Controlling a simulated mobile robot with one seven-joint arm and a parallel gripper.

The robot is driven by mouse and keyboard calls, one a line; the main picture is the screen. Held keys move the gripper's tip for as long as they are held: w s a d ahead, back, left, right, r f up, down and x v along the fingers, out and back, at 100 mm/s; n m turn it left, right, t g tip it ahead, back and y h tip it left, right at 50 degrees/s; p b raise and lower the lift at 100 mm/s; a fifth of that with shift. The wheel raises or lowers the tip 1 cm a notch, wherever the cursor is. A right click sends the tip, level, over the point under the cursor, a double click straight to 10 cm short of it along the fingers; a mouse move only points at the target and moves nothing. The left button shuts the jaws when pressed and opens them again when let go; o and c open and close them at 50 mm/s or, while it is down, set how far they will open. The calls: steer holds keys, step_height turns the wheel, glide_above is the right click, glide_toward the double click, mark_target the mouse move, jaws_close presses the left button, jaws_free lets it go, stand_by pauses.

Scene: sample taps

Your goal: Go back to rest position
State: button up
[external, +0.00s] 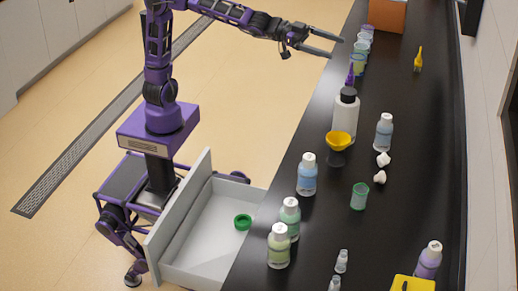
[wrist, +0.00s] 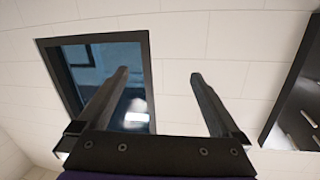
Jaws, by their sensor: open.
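My gripper (external: 325,43) is at the end of my purple arm, raised near the far left edge of the black counter. Its two fingers are apart with nothing between them. In the wrist view my gripper (wrist: 157,82) is also open and empty, facing a pale tiled wall with a dark-framed window (wrist: 105,75).
The black counter (external: 320,235) holds bottles, including a white one with a black cap (external: 346,118), a yellow funnel (external: 341,140), several cups (external: 362,48) and an orange box (external: 388,14). Floor left is clear.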

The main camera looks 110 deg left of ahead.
steer(key=a+r+y, duration=0.1)
steer(key=a+r, duration=0.2)
steer(key=r, duration=0.1)
steer(key=s+d+f+m+g+y, duration=0.1)
steer(key=s+d+f+m+y, duration=0.15)
steer(key=s+d+m, duration=0.8)
steer(key=s+a+f+n+g+y+p, duration=0.1)
steer(key=s+a+f+n+g, duration=0.1)
steer(key=s+a+f+n, duration=0.4)
steer(key=s+a+f+n+g+y, duration=0.2)
steer(key=s+f+n+g, duration=0.15)
steer(key=s, duration=0.35)
steer(key=s+a+f+n+g+h, duration=0.1)
steer(key=s+a+f+n+g, duration=0.1)
steer(key=s+f, duration=0.4)
steer(key=s+a+f+n+g+h, duration=0.2)
steer(key=s+a+f+g, duration=0.1)
steer(key=s+f, duration=0.4)
steer(key=shift+s+a+f+n+p, duration=0.15)
steer(key=shift+s+f+n+p, duration=0.15)
steer(key=shift+f+p, duration=0.15)
steer(key=shift+w+h, duration=0.1)
steer(key=shift+h, duration=0.15)
